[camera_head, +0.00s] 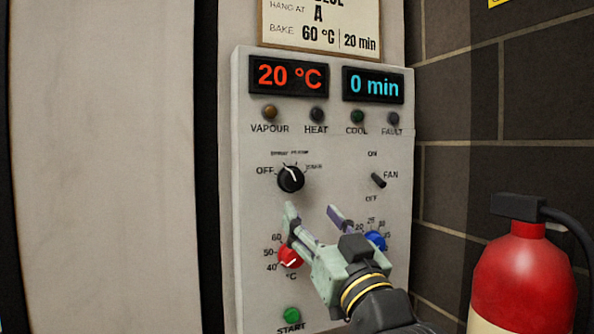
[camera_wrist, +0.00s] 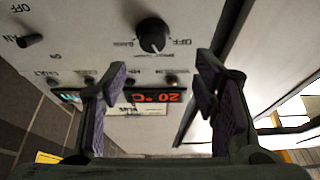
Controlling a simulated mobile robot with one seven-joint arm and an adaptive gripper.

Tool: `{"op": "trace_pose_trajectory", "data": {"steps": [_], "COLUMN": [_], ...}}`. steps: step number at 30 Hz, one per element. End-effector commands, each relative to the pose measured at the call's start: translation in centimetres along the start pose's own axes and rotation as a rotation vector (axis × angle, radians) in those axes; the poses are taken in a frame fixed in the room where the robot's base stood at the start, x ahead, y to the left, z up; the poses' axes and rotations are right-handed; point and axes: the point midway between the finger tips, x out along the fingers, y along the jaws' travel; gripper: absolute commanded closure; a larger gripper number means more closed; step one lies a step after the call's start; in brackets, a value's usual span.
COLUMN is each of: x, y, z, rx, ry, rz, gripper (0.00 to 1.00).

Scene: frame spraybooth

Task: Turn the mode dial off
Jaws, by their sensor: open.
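The mode dial (camera_head: 291,179) is a round black knob with a white pointer line, on the left of the pale control panel (camera_head: 328,148). Its pointer is turned roughly upward, toward the small label above it, and not at the OFF mark on its left. The dial also shows upside down in the wrist view (camera_wrist: 153,36), beyond the fingers and between their lines. My gripper (camera_head: 314,214) is open and empty, below and a little right of the dial in the head view. Its fingers (camera_wrist: 160,75) do not touch the dial.
A black fan switch (camera_head: 378,180) sits right of the dial. A red knob (camera_head: 289,257), a blue knob (camera_head: 376,240) and a green START button (camera_head: 292,314) are lower. Displays read 20 °C (camera_head: 288,76) and 0 min (camera_head: 373,86). A red extinguisher (camera_head: 524,275) stands at right.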

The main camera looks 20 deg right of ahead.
Motion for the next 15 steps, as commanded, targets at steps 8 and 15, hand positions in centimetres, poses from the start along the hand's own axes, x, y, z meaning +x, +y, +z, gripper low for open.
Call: {"op": "trace_pose_trajectory", "data": {"steps": [8,15], "x": [2.1,6.8], "y": [1.1,1.1], "z": [-0.2,-0.2], "rx": [0.001,0.001], "ry": [-0.019,-0.019], "rz": [0.010,0.009], "gripper": [0.45,0.45]}}
